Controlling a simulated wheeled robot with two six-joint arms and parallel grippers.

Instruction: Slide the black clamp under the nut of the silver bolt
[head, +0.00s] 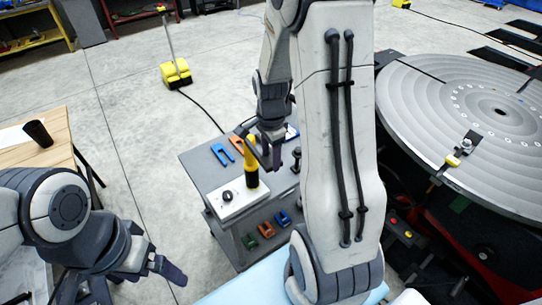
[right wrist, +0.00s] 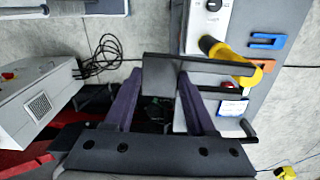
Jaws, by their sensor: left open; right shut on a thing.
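My right gripper (head: 272,158) is above the grey cart in the head view. In the right wrist view, its two fingers (right wrist: 160,92) are shut on a dark block with a long black bar, which looks like the black clamp (right wrist: 160,73). The bar reaches out to the right. In the head view the clamp is hard to tell apart from the gripper. A small upright bolt fixture (head: 468,142) stands on the round grey positioner table (head: 440,105), beside a yellow part (head: 453,160); its nut is too small to make out. My left gripper (head: 160,268) is open and empty at lower left.
The grey cart (head: 197,165) carries a blue clamp (head: 222,153), an orange clamp (head: 237,143) and a yellow-and-black tool (head: 251,170). Several coloured clamps hang on its front. A wooden table (head: 58,125) with a black cup (head: 38,132) stands left.

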